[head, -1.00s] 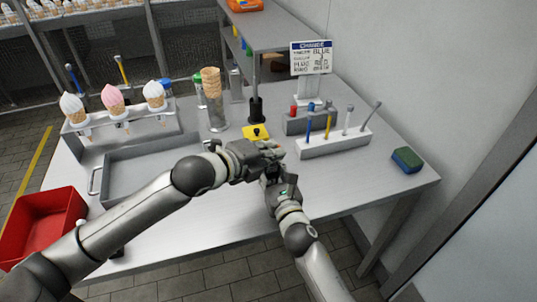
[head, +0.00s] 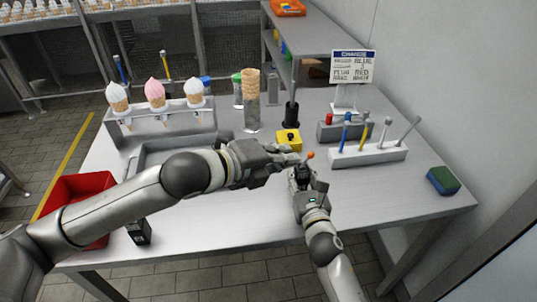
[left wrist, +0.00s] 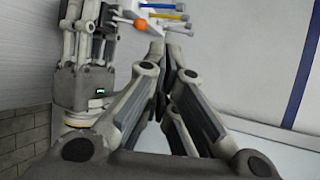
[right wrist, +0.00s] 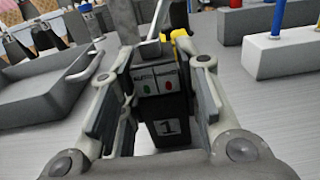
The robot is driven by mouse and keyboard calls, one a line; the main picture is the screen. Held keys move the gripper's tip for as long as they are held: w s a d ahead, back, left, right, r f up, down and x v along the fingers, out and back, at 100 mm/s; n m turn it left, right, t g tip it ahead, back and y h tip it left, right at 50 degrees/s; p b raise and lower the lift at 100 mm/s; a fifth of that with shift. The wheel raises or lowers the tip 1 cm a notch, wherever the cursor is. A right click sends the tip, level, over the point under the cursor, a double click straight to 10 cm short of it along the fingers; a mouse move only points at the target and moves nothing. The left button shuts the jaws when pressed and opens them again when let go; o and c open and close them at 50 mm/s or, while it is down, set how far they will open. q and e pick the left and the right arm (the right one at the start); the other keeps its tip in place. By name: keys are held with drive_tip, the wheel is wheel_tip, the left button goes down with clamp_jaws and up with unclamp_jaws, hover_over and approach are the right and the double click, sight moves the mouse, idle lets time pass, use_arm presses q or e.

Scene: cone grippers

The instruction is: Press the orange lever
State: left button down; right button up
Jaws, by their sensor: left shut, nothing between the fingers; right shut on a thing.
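The orange lever is a thin metal rod with an orange ball tip (head: 310,155), which also shows in the left wrist view (left wrist: 141,22). It rises from a dark box (right wrist: 168,110) with a "1" label and green and red marks. My right gripper (head: 303,172) is shut on this box near the middle of the table; the fingers flank it in the right wrist view. My left gripper (head: 296,156) is shut and empty, just left of the orange ball. In the left wrist view its closed fingers (left wrist: 165,50) are apart from the ball.
A yellow block (head: 288,140) and a glass with stacked cones (head: 252,112) stand behind my grippers. A white rack with colored handles (head: 368,154) is to the right. Another black box (head: 139,232) is at the front left edge.

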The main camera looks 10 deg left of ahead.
use_arm(q)
drive_tip(key=v, duration=0.2)
drive_tip(key=r+v, duration=0.1)
drive_tip(key=v, duration=0.2)
drive_tip(key=shift+s+r, duration=0.1)
drive_tip(key=shift+s, duration=0.05)
use_arm(e)
drive_tip(key=o, duration=1.2)
drive_tip(key=shift+s, duration=0.1)
